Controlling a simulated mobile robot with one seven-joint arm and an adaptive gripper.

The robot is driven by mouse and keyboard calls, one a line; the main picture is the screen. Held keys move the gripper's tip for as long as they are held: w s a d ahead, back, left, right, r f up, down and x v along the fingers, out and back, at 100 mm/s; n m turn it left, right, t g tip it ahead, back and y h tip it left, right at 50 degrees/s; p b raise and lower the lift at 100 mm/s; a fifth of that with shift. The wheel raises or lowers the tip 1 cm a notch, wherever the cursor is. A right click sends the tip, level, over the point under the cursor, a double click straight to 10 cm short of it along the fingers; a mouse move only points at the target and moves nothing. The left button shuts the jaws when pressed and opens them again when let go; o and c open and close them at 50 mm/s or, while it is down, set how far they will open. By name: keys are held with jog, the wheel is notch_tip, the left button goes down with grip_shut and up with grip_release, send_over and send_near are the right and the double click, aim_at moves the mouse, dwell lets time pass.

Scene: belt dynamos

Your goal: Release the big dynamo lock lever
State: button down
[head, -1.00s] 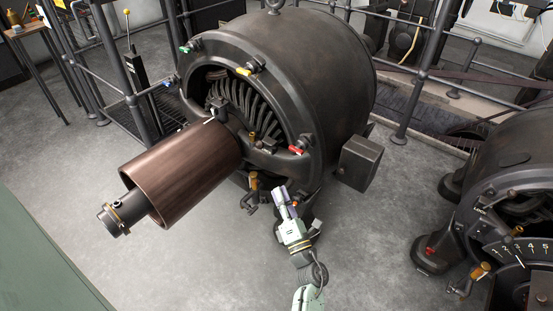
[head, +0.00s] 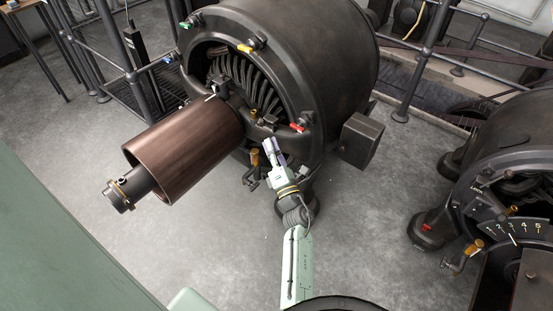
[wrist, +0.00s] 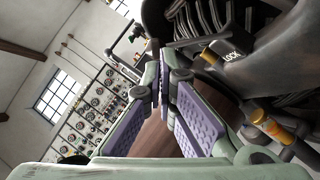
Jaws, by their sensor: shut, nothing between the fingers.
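The big dynamo (head: 320,60) stands at the centre of the head view, with a brown drum on its shaft. A dark plate marked LOCK (wrist: 230,55) shows at upper right in the wrist view. A brass-handled lever (wrist: 282,128) shows below it at the right edge; I cannot tell for sure that it is the lock lever. My gripper (head: 268,143) is shut and empty, pointing up at the dynamo's lower front. In the wrist view its lilac-padded fingers (wrist: 163,75) meet at the tips, left of the plate and the brass handle, apparently touching neither.
The brown drum (head: 185,145) juts out left of my gripper. A lower brass handle (head: 254,158) hangs just left of my gripper in the head view. A second dynamo (head: 520,130) stands at right. Open floor (head: 370,230) lies between them.

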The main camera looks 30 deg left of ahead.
jog(key=shift+p+x, duration=0.3)
jog(key=shift+x, duration=1.85)
jog(key=shift+r, duration=0.1)
jog(key=shift+w+r+m+h+p, duration=0.15)
jog(key=shift+m+h+p, duration=0.25)
jog(key=shift+m, duration=0.1)
